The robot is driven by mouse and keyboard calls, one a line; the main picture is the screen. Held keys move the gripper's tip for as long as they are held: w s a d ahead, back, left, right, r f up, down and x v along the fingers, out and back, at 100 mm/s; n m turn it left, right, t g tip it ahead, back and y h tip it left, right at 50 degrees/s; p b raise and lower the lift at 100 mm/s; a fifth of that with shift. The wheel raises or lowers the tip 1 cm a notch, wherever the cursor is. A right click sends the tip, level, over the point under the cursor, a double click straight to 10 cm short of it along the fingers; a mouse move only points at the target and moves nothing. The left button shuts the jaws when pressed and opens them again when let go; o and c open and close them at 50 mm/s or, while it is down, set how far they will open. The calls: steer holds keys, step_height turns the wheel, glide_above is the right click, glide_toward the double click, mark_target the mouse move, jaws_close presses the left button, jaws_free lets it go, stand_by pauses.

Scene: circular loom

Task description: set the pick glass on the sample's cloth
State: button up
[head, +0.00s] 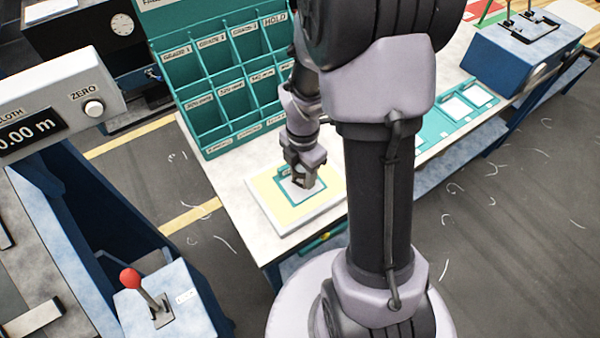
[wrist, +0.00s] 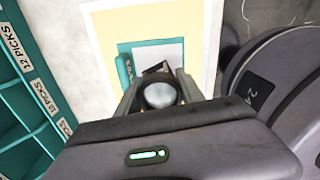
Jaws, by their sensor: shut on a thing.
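My gripper (head: 303,176) points down over the sample's cloth at the near left end of the bench. In the wrist view my gripper (wrist: 158,84) is shut on the pick glass (wrist: 160,95), a small dark piece with a round pale lens between the fingers. The sample's cloth (wrist: 172,54) is a whitish square in a teal border on a pale yellow board (wrist: 112,42). In the head view the cloth (head: 296,194) is partly hidden by my gripper. The pick glass is low over the cloth; I cannot tell whether it touches.
A teal pigeonhole rack (head: 222,90) with labelled compartments stands behind the board on the white bench (head: 232,180). A blue machine with a red-knobbed lever (head: 130,278) is at the lower left. Teal-framed cards (head: 456,108) lie farther right along the bench.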

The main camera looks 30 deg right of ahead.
step_height(320, 180, down, 2)
steer(key=shift+f, duration=0.1)
steer(key=shift+f+b, duration=0.15)
steer(key=shift+b, duration=0.15)
steer(key=o, duration=1.1)
